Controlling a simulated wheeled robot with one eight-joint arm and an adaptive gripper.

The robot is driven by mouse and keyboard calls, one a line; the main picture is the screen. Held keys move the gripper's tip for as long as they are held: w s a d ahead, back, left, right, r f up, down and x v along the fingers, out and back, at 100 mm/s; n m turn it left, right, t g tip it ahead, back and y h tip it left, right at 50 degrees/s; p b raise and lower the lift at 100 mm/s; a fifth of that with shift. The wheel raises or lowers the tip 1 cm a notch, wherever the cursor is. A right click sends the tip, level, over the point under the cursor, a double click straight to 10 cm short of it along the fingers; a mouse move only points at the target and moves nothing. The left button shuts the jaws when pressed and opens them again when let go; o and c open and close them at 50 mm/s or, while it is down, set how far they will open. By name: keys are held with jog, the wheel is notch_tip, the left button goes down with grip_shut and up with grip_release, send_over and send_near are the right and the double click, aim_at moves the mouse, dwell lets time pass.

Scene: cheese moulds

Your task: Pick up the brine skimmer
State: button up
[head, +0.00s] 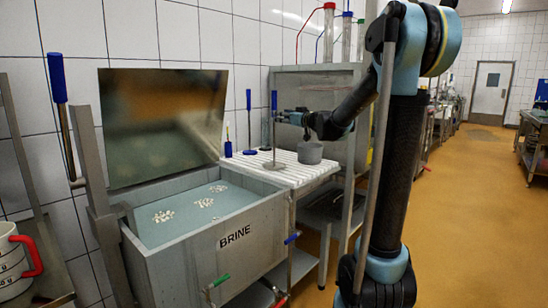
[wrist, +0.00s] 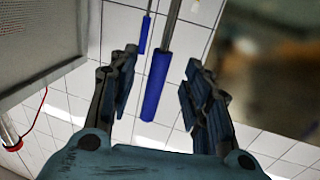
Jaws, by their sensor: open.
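The brine skimmer (head: 274,132) stands upright on the white slatted drain table (head: 316,169), with a blue handle at the top of a thin shaft and a flat round foot. My gripper (head: 282,116) is beside its shaft, just below the blue handle in the head view. In the wrist view the skimmer's blue handle (wrist: 157,84) shows between the two open fingers (wrist: 161,62), with a gap on both sides. I cannot tell from this how far in depth the handle is from the fingertips.
A second blue-handled tool (head: 249,100) stands behind, also in the wrist view (wrist: 144,35). A grey pot (head: 309,153) sits on the table beneath my wrist. The brine vat (head: 240,238) with raised lid (head: 160,120) is to the left. A steel cabinet (head: 345,90) stands behind.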

jog(key=shift+r+x, duration=0.15)
jog(key=shift+x, duration=1.55)
jog(key=shift+r+x, duration=0.15)
jog(key=shift+x, duration=1.5)
jog(key=shift+c, duration=0.6)
grip_shut()
